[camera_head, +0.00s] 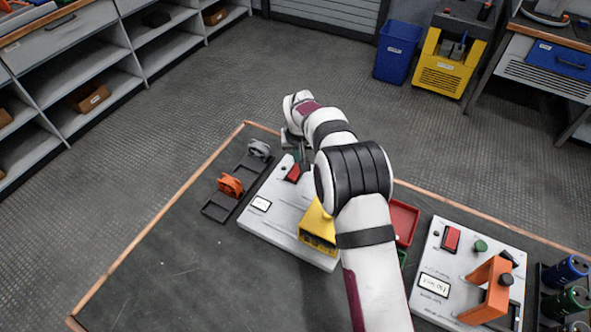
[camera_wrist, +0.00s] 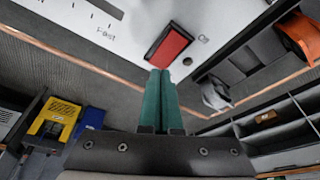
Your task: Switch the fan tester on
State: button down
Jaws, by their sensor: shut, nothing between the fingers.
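The fan tester (camera_head: 262,222) is a white panel on the table, left of my arm. Its red rocker switch (camera_head: 293,173) sits near its far edge and shows large in the wrist view (camera_wrist: 168,46), in a dark frame. My gripper (camera_head: 299,157) is at the switch, with its teal fingers (camera_wrist: 161,72) shut together and empty. In the wrist view the fingertips overlap the near edge of the switch; I cannot tell whether they touch it. A small display (camera_head: 261,203) is on the panel. My arm hides part of the panel.
A black rack holds an orange fan (camera_head: 230,185) and a grey fan (camera_head: 259,149) left of the panel. A yellow block (camera_head: 318,232) and a red tray (camera_head: 404,219) lie by my arm. Another white panel (camera_head: 434,262) with an orange clamp (camera_head: 488,277) is at right.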

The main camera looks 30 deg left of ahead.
jog(key=shift+f, duration=1)
dwell(0.6)
jog(key=shift+r, duration=3.55)
jog(key=s+d+r+m+g, duration=0.15)
jog(key=s+d+r, duration=0.25)
jog(key=d, duration=0.4)
jog(key=s+d+r+m, duration=0.3)
jog(key=s+d+r, duration=0.15)
jog(key=d, duration=0.35)
jog(key=s+d+r+m, duration=0.2)
jog(key=s+d+r, duration=0.25)
jog(key=d, duration=0.35)
jog(key=s+d+f+m+g, duration=0.1)
jog(key=s+d, duration=0.3)
jog(key=s, duration=0.6)
jog(key=s+d+f+m, duration=0.1)
jog(key=s+d+m, duration=0.3)
jog(key=s, duration=0.6)
jog(key=shift+s+d+f+g, duration=0.2)
jog(key=shift+s+d+g, duration=0.15)
jog(key=shift+d, duration=0.1)
